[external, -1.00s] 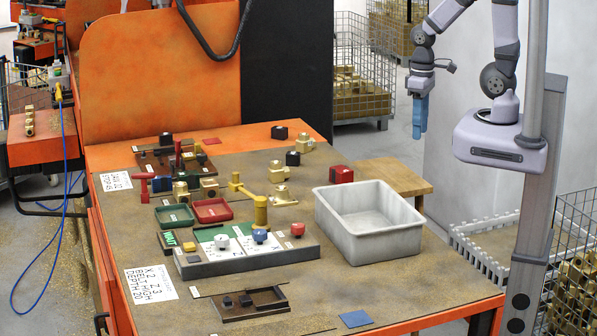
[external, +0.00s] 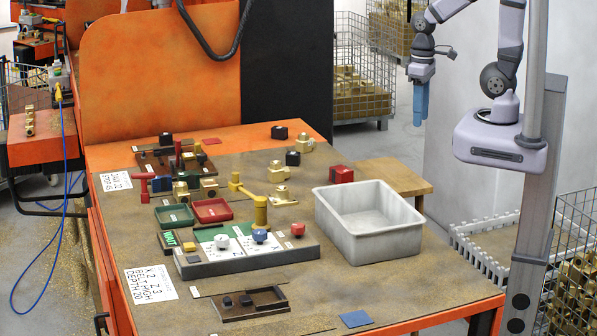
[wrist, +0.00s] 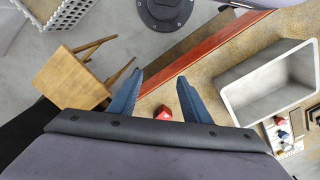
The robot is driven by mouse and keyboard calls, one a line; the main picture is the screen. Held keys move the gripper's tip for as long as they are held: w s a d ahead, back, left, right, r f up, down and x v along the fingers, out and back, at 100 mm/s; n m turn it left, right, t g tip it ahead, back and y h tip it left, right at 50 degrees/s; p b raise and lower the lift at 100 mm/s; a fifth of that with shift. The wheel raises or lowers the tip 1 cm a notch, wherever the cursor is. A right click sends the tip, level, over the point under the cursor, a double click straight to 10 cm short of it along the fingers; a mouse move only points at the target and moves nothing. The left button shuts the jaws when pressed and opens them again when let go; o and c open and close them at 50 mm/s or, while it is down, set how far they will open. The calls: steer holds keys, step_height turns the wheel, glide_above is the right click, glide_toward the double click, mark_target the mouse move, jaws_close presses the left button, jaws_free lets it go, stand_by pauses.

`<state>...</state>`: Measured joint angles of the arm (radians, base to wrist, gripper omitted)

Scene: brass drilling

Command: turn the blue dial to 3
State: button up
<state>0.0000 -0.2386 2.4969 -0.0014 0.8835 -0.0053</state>
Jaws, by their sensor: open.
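The blue dial (external: 260,236) sits on the white top of a grey panel (external: 250,262), between a white dial (external: 221,242) and a red knob (external: 297,229). The number it points to is too small to read. My gripper (external: 420,118) hangs high at the upper right in the external view, far from the panel and empty. In the wrist view its two blue fingers (wrist: 157,98) are spread apart. The panel shows there only at the right edge, small.
A grey bin (external: 367,228) stands right of the panel. A yellow post with an arm (external: 260,212) rises just behind the dials. A red-topped block (external: 341,174) and several brass parts lie farther back. A wooden stool (external: 395,177) stands beyond the bench. The front right bench top is mostly clear.

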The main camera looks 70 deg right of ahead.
steer(key=w+a+f+n+t+h+b, duration=0.1)
steer(key=w+a+n+b, duration=0.2)
steer(key=w+n, duration=0.3)
steer(key=w+a+n+t+h+b, duration=0.2)
steer(key=w+a+n+b, duration=0.1)
steer(key=w+n, duration=0.25)
steer(key=w+a+n+t+b, duration=0.4)
steer(key=w+a+n+b, duration=0.3)
steer(key=a+n, duration=0.55)
steer(key=s+a+r+n+t+y+b, duration=0.1)
steer(key=s+a+n+t+y+b, duration=0.2)
steer(key=a+n, duration=0.95)
steer(key=s+a+r+n+t+y+b, duration=0.1)
steer(key=s+a+n+t+y+b, duration=0.15)
steer(key=a, duration=1.85)
glide_toward(264, 232)
steer(key=shift+w+d+f+t+y+p, duration=0.2)
steer(key=shift+w+t+y+p, duration=0.1)
steer(key=shift+w+y, duration=0.2)
steer(key=shift+f, duration=0.4)
steer(key=shift+p+x, duration=1)
steer(key=shift+x, duration=2.65)
steer(key=shift+c, duration=0.4)
